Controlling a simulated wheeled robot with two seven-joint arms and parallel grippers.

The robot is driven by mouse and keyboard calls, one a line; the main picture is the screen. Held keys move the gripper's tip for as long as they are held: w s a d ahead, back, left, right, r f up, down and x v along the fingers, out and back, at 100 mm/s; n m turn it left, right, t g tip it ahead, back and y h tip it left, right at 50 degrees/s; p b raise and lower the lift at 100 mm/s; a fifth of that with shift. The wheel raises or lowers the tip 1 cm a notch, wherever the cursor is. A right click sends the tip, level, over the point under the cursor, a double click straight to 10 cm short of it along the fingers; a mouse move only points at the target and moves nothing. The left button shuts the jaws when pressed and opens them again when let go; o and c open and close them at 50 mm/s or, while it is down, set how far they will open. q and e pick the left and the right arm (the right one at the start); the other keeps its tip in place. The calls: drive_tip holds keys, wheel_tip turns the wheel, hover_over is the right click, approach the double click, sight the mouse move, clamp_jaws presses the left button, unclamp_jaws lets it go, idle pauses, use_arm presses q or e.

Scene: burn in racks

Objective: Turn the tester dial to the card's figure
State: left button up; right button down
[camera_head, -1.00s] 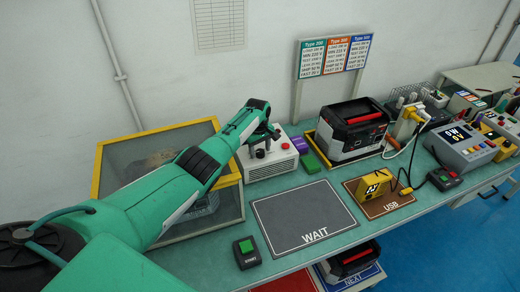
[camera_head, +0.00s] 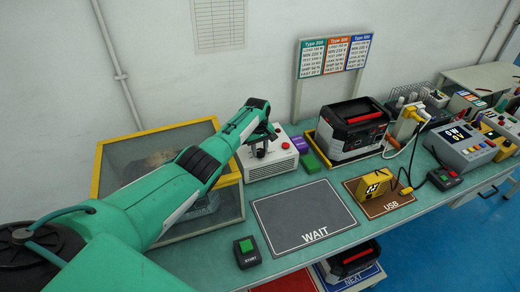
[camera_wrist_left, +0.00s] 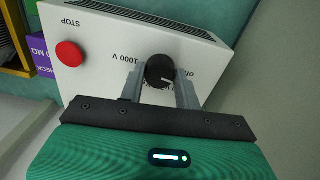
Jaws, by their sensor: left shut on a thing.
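The tester is a white box (camera_head: 271,168) on the bench by the wall; it also shows in the left wrist view (camera_wrist_left: 105,60). Its face has a red STOP button (camera_wrist_left: 69,54) and a black dial (camera_wrist_left: 160,70) with a white pointer line. "1000 V" is printed beside the dial; other print is partly hidden. My left gripper (camera_head: 264,142) reaches down over the tester, its fingers (camera_wrist_left: 158,85) shut on the dial, one on each side. Cards with coloured headings (camera_head: 335,55) stand on a board behind; their small figures are hard to read. My right gripper is not in view.
A yellow-framed clear case (camera_head: 97,175) stands left of the tester, under my left arm. A green block (camera_head: 309,163), a WAIT mat (camera_head: 304,216) and a START button box (camera_head: 247,252) are nearby. A black power unit (camera_head: 350,130) stands right.

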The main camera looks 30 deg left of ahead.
use_arm(q)
drive_tip(key=m+b, duration=0.1)
drive_tip(key=m, duration=0.3)
drive_tip(key=m+b, duration=0.1)
drive_tip(key=m, duration=0.4)
drive_tip(key=m+b, duration=0.1)
drive_tip(key=m, duration=0.3)
drive_tip(key=shift+w+m+g, duration=0.1)
drive_tip(key=shift+m+g, duration=0.2)
drive_tip(key=m+b, duration=0.1)
drive_tip(key=m, duration=0.3)
drive_tip(key=m+b, duration=0.1)
drive_tip(key=m, duration=0.7)
drive_tip(key=shift+m+b, duration=0.3)
drive_tip(key=shift+b, duration=0.1)
drive_tip(key=m, duration=0.4)
drive_tip(key=shift+y, duration=0.3)
drive_tip(key=shift+d+m+b, duration=0.1)
drive_tip(key=shift+m+b, duration=0.3)
drive_tip(key=shift+m, duration=1.7)
